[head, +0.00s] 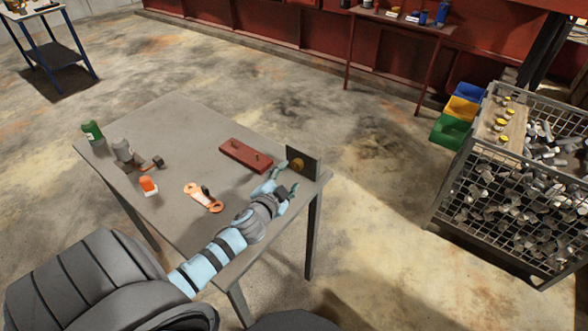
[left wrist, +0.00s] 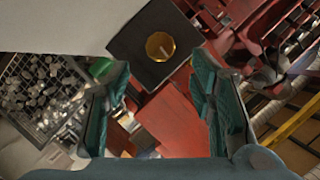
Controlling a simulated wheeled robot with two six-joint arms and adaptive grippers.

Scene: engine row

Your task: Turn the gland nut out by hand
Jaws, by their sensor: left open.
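The gland nut, a round brass-coloured piece (head: 297,164), sits on a dark upright plate (head: 308,158) at the table's far right corner. In the left wrist view the nut (left wrist: 160,46) shows a dark centre and lies against the dark square plate (left wrist: 128,42). My left gripper (head: 284,185) is open, its two teal fingers spread apart just in front of the plate. In the left wrist view the fingers (left wrist: 160,85) are empty, and the nut appears beyond their tips, apart from them. My right gripper is not in view.
On the grey table (head: 190,125) are a red block with small pegs (head: 243,155), a copper-coloured link (head: 204,198), an orange-topped item (head: 148,185), grey parts (head: 124,150) and a green bottle (head: 92,131). A wire cage of metal parts (head: 520,190) stands right, across open floor.

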